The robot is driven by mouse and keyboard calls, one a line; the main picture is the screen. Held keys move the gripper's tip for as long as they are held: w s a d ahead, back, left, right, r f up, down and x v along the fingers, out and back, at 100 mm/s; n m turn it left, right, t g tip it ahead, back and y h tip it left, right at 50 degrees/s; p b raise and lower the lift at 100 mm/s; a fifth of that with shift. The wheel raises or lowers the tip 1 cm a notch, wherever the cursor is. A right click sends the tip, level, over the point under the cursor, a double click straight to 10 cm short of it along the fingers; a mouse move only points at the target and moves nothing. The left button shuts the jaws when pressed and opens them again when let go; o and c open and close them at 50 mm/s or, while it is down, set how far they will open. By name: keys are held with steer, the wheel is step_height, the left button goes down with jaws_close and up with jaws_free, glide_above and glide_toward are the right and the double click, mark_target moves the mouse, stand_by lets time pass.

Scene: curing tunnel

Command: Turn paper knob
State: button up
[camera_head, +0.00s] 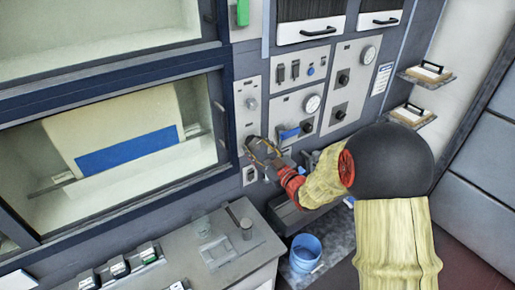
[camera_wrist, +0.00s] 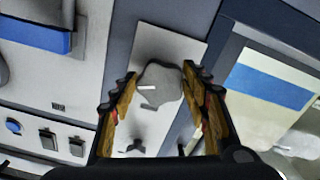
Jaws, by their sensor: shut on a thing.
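A grey lobed knob (camera_wrist: 160,84) with a white pointer mark sits on a light panel strip (camera_wrist: 170,47) in the wrist view. The fingers of my gripper (camera_wrist: 158,88) stand on both sides of it, shut on it. In the head view my gripper (camera_head: 262,149) is at the lower part of the narrow panel beside the window, mostly hiding this knob. A second knob (camera_head: 251,104) is higher on the same panel and shows at the bottom of the wrist view (camera_wrist: 134,149). I cannot read any label naming the knob.
A blue handle (camera_head: 289,133), gauges (camera_head: 312,103) and black knobs (camera_head: 340,114) are on panels to the right. A framed window (camera_head: 120,140) is at left. Below are a grey counter (camera_head: 225,262) with small items and a blue bucket (camera_head: 305,252).

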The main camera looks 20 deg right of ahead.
steer(key=shift+c, duration=0.9)
steer(key=shift+m, duration=0.4)
steer(key=m, duration=0.2)
steer(key=shift+a+m, duration=0.1)
steer(key=shift+m, duration=0.2)
steer(key=m, duration=0.3)
steer(key=shift+s+a+m, duration=0.1)
steer(key=shift+m, duration=0.3)
steer(key=m+p, duration=0.1)
steer(key=m, duration=0.5)
steer(key=shift+a+r, duration=0.15)
steer(key=shift+m, duration=0.4)
steer(key=o, duration=1.2)
steer(key=shift+c, duration=0.2)
